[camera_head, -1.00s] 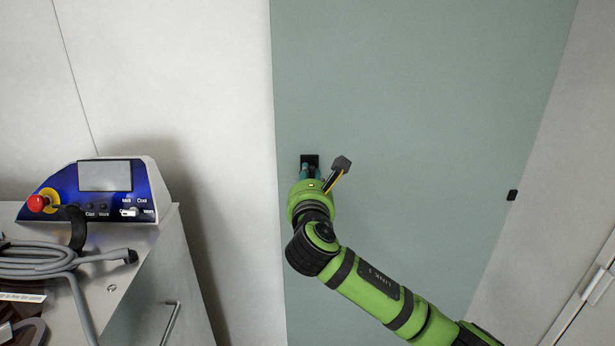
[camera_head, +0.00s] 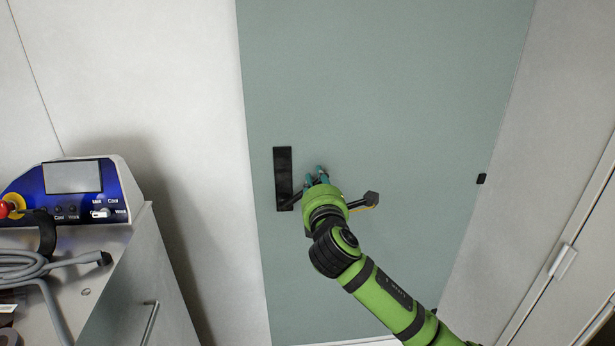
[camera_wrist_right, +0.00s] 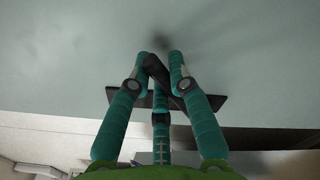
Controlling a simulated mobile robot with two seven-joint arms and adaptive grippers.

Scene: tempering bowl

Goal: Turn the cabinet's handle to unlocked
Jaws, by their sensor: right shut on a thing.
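The cabinet's grey-green door (camera_head: 390,110) fills the middle of the head view. Its handle has an upright black plate (camera_head: 283,165) and a dark lever (camera_head: 292,200), which slants up and right from the plate's lower end. My right gripper (camera_head: 316,177) is shut on the lever, just right of the plate. In the right wrist view the teal fingers of the gripper (camera_wrist_right: 162,68) close around the dark lever (camera_wrist_right: 160,75), with the black plate (camera_wrist_right: 212,103) behind them. The fingers partly hide the lever's outer end. My left gripper is not in view.
A blue-and-white control box (camera_head: 75,190) with a red knob stands on a grey cart (camera_head: 130,270) at the left, with a coiled grey cable (camera_head: 30,262). A small black catch (camera_head: 481,178) sits on the door's right edge. The door surface around the handle is clear.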

